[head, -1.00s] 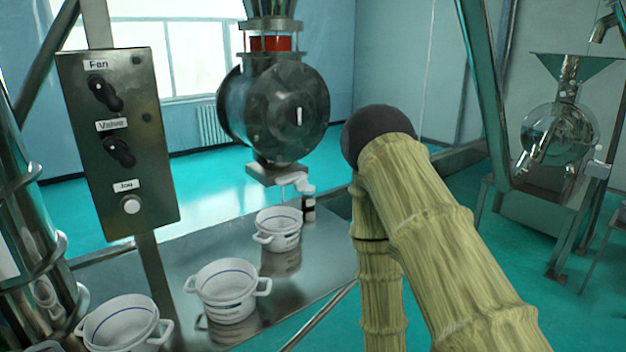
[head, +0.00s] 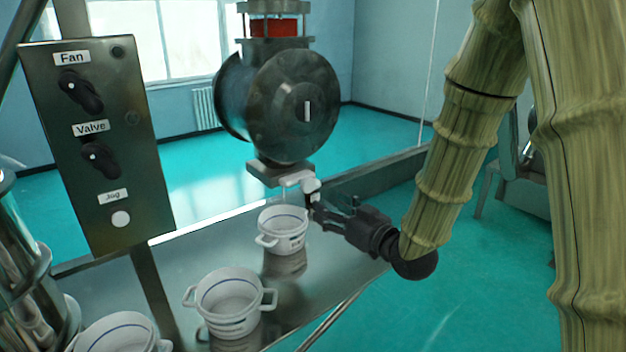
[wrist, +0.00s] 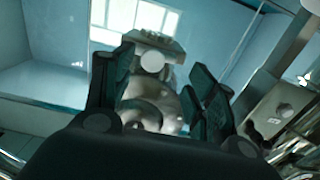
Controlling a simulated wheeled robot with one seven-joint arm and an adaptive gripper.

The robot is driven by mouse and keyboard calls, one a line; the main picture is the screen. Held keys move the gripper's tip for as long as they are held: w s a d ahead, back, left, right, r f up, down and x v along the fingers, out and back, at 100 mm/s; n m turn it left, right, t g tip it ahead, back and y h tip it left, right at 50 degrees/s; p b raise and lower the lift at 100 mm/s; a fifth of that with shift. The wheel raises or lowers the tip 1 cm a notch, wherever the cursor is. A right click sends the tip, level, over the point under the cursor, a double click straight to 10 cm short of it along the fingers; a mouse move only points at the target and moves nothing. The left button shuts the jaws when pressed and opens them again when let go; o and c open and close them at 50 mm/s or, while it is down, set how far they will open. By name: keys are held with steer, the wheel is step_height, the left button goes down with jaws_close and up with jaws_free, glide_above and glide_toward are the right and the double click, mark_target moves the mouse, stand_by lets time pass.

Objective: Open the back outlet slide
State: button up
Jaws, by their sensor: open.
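The back outlet slide (head: 297,179) is a small pale plate with a white knob at its right end, under the flange of the round metal housing (head: 290,108). My gripper (head: 318,204) is beside and just below the knob, coming from the right. In the wrist view my gripper (wrist: 155,80) has its two dark fingers spread. A white round knob (wrist: 152,62) shows between the fingers, with grey metal around it. Whether the fingers touch it cannot be told.
A white two-handled pot (head: 283,232) stands below the outlet. More such pots (head: 230,300) stand along the metal table (head: 190,262) toward the front left. A control panel (head: 97,150) with two black switches and a white button stands at the left.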

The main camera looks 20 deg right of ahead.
mark_target(310, 185)
steer(key=w+p, duration=0.1)
steer(key=w, duration=0.1)
steer(key=w+a+r+p, duration=0.1)
steer(key=w, duration=0.2)
steer(key=w+a+r+p, duration=0.1)
steer(key=w+p, duration=0.1)
steer(key=w, duration=0.1)
steer(key=shift+w+a, duration=0.15)
steer(key=shift+w, duration=0.05)
steer(key=shift+x, duration=0.9)
steer(key=shift+c, duration=0.5)
